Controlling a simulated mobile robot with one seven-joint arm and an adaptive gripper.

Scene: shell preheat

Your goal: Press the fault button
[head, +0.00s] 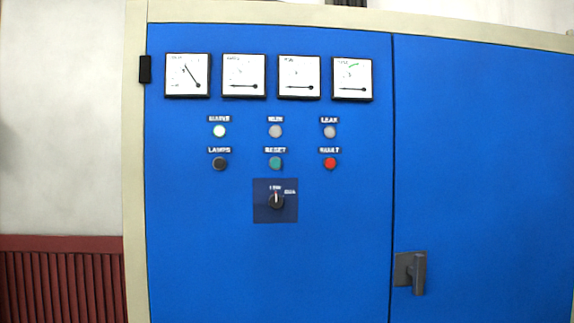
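A round red button (330,163) sits at the right end of the lower row on the blue cabinet front. The small white label above it is blurred and looks like "FAULT". To its left in the same row are a green button (275,163) labelled "RESET" and a black button (220,163) labelled "LAMPS". My gripper is not in view, and nothing covers the red button.
Above are a bright white-green lamp (219,131) and two dull lamps (275,131) (330,131). Several dial gauges (299,77) line the top. A rotary switch (276,201) sits below the buttons. A door handle (417,273) sticks out at lower right.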

